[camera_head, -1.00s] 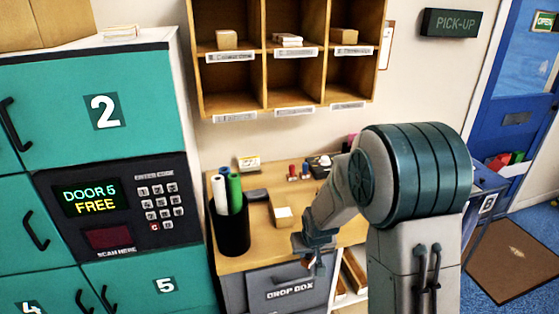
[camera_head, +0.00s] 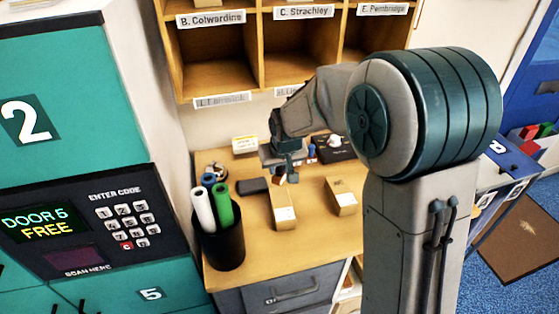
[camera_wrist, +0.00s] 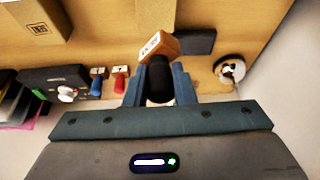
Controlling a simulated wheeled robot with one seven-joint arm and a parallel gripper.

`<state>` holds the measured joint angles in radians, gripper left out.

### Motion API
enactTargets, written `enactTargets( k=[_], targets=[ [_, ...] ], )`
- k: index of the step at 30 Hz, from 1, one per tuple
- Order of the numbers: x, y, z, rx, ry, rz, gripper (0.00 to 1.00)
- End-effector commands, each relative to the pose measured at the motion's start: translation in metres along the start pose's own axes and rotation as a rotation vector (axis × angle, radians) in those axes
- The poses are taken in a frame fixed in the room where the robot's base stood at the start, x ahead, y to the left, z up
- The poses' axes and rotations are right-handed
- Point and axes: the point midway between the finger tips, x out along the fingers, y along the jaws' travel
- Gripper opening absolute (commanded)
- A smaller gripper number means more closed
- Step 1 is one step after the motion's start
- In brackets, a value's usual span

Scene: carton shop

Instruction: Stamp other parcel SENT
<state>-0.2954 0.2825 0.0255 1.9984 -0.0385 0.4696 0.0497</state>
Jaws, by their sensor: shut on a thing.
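My gripper (camera_head: 290,172) is over the back of the wooden desk. In the wrist view my gripper (camera_wrist: 160,90) is shut on the black handle of a stamp (camera_wrist: 158,46) with an orange-brown block and a small white label. One brown parcel (camera_head: 283,203) lies just in front of my gripper; in the wrist view it (camera_wrist: 155,12) is partly behind the stamp. Another parcel (camera_head: 343,197) lies to its right; in the wrist view it (camera_wrist: 30,20) carries a dark printed mark. The print is too small to read. A dark flat pad (camera_wrist: 195,41) lies beside the held stamp.
A blue stamp (camera_wrist: 97,82) and a red stamp (camera_wrist: 120,82) stand near a black box (camera_wrist: 50,82). A black cup (camera_head: 222,248) of rolled tubes stands at the desk's left. Pigeonholes (camera_head: 262,55) hang above. Teal lockers (camera_head: 75,120) stand at left.

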Motion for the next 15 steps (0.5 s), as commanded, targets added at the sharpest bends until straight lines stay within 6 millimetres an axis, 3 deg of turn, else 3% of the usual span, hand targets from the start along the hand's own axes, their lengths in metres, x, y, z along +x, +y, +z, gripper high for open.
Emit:
enactTargets(
  k=[15],
  targets=[
    [0.048, 0.000, 0.020, 0.001, -0.001, 0.001, 0.09]
  ],
)
